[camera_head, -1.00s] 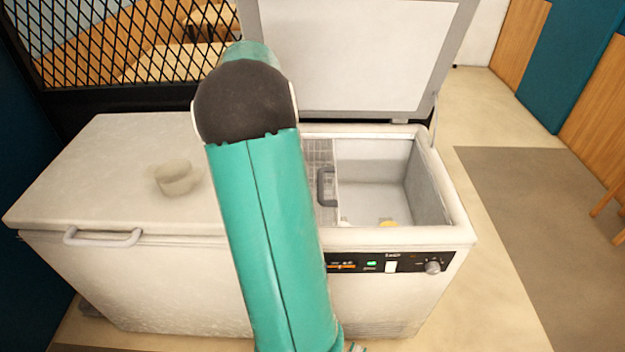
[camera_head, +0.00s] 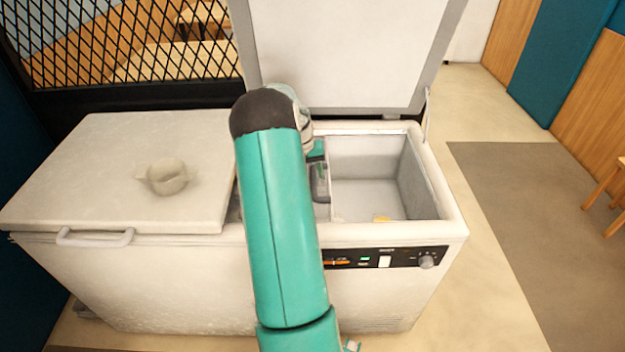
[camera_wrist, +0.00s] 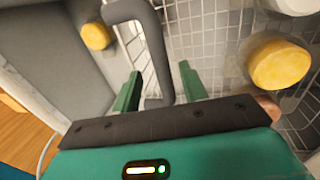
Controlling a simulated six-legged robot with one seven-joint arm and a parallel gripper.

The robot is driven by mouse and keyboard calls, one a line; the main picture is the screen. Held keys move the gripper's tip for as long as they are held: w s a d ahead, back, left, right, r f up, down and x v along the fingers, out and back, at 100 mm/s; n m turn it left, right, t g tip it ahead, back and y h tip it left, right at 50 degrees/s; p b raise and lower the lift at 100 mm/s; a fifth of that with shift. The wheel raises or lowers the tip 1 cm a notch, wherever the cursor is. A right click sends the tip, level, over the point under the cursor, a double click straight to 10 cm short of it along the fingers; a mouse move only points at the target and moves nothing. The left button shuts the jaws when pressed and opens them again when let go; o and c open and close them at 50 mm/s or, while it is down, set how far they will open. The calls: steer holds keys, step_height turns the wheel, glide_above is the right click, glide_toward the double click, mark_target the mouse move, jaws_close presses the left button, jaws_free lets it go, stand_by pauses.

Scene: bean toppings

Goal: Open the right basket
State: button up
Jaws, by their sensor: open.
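The freezer's right side is open. In the wrist view a white wire basket (camera_wrist: 205,28) with a grey U-shaped handle (camera_wrist: 152,38) hangs inside. The handle also shows in the head view (camera_head: 321,188), at the right edge of the basket. My gripper (camera_wrist: 159,84) is open, its two green fingers on either side of one leg of the handle. I cannot tell whether the fingers touch it. In the head view my arm hides most of the basket and my gripper (camera_head: 317,153) shows only partly.
The right lid (camera_head: 350,50) stands raised behind the opening. The left lid (camera_head: 105,175) is closed, with a small pale bowl (camera_head: 166,177) on it. A yellow item (camera_head: 382,219) lies in the right bay, which is otherwise largely bare. Yellow-topped items (camera_wrist: 280,64) show near the basket.

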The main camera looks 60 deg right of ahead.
mark_target(313, 181)
steer(key=shift+s+d+f, duration=0.1)
steer(key=shift+s+f, duration=0.05)
steer(key=shift+f, duration=0.65)
steer(key=shift+s+f, duration=0.1)
steer(key=shift+f, duration=0.7)
jaws_close()
steer(key=w+a, duration=0.4)
steer(key=w, duration=0.4)
steer(key=shift+w, duration=0.1)
jaws_free()
step_height(313, 181, up, 14)
steer(key=w+a, duration=0.1)
steer(key=w, duration=0.1)
steer(key=shift+w+f, duration=0.15)
steer(key=shift+f, duration=0.05)
